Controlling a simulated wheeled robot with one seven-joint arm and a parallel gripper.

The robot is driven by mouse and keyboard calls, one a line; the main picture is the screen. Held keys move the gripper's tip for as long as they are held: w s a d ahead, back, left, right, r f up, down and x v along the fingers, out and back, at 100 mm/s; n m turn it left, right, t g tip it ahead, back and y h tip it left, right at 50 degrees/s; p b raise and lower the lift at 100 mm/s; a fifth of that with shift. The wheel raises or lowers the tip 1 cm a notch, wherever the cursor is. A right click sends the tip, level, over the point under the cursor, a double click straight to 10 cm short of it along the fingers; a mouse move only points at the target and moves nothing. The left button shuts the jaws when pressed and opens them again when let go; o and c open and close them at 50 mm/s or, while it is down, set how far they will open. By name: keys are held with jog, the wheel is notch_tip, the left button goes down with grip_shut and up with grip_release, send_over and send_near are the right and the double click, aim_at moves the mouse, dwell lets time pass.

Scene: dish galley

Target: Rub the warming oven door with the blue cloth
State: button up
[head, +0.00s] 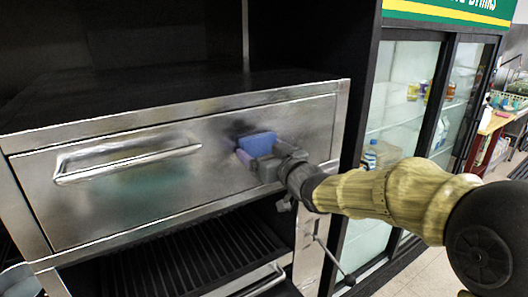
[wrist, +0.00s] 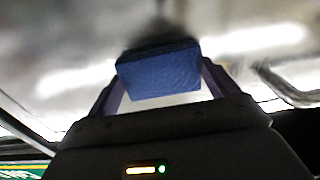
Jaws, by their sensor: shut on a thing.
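The warming oven door (head: 110,205) is a wide brushed-steel panel with a bar handle (head: 125,162) on its left half. My gripper (head: 255,152) is shut on the blue cloth (head: 258,143), a small folded block, in front of the right half of the door. A dark smudge shows on the steel around the cloth. In the wrist view the blue cloth (wrist: 158,72) sits between the two fingers, close to the blurred door surface, with a dark patch just beyond it. I cannot tell for certain whether the cloth touches the door.
Below the door is an open dark rack (head: 185,262) with a lower steel handle. A glass-door drinks fridge (head: 400,110) stands to the right, with bottles inside. A counter with small items (head: 498,118) is at far right. The oven top is bare.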

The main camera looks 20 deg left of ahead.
aim_at(292, 137)
jog(key=shift+w+d+r+p, duration=0.2)
jog(key=shift+w+p, duration=0.05)
jog(key=shift+p, duration=0.05)
jog(key=shift+w+d+f+p, duration=0.25)
jog(key=shift+w+d+p, duration=0.45)
jog(key=shift+w+d, duration=0.45)
jog(key=shift+a, duration=0.15)
jog(key=shift+w+d+p, duration=1.05)
jog(key=shift+w+d, duration=0.2)
jog(key=shift+w, duration=0.2)
jog(key=shift+w+d+p, duration=1.1)
jog(key=shift+w+d, duration=0.15)
jog(key=shift+w, duration=0.2)
